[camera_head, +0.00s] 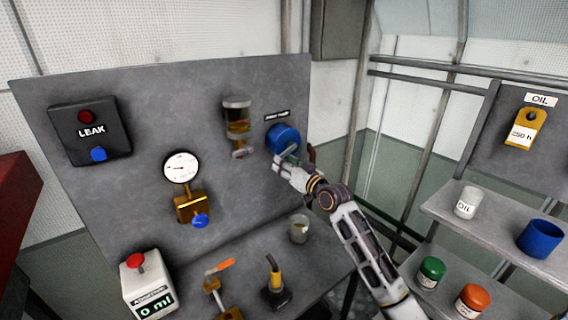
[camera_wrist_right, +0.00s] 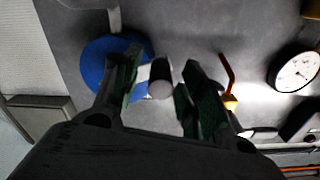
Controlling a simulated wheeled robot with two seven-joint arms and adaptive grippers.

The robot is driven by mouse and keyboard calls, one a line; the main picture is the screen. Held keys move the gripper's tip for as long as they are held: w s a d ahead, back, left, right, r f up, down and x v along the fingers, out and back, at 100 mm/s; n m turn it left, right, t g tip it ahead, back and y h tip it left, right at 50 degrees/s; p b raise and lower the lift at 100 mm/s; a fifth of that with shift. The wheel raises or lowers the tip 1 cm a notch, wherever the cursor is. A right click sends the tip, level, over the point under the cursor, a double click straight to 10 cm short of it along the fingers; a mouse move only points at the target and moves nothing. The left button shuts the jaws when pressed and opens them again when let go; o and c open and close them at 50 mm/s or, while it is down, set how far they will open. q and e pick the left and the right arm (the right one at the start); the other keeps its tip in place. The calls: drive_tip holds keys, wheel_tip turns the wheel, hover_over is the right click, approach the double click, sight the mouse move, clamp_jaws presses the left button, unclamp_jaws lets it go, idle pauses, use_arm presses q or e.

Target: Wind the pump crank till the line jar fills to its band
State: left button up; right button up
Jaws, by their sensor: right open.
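The blue hand pump (camera_head: 282,138) is on the upright grey panel. In the right wrist view, the pump's blue disc (camera_wrist_right: 94,65) lies behind my fingers, and the grey crank handle (camera_wrist_right: 160,85) points out toward the camera. My right gripper (camera_head: 283,166) is at the pump's front; in the wrist view its two dark fingers (camera_wrist_right: 158,98) are open, one on each side of the handle. I cannot tell whether either finger touches it. The line jar (camera_head: 237,118), with amber liquid in its lower part, hangs left of the pump. Its band is too small to make out. My left gripper is out of view.
A round gauge (camera_head: 181,167) with a brass valve, and a LEAK box (camera_head: 90,130), are on the panel. A clear cup (camera_head: 299,228), an orange-handled valve (camera_head: 219,268) and a meter reading 0 ml (camera_head: 148,285) stand below. Shelves (camera_head: 490,225) with cans are at right.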

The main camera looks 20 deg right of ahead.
drive_tip(key=shift+w+a, duration=0.15)
drive_tip(key=shift+w, duration=0.25)
clamp_jaws()
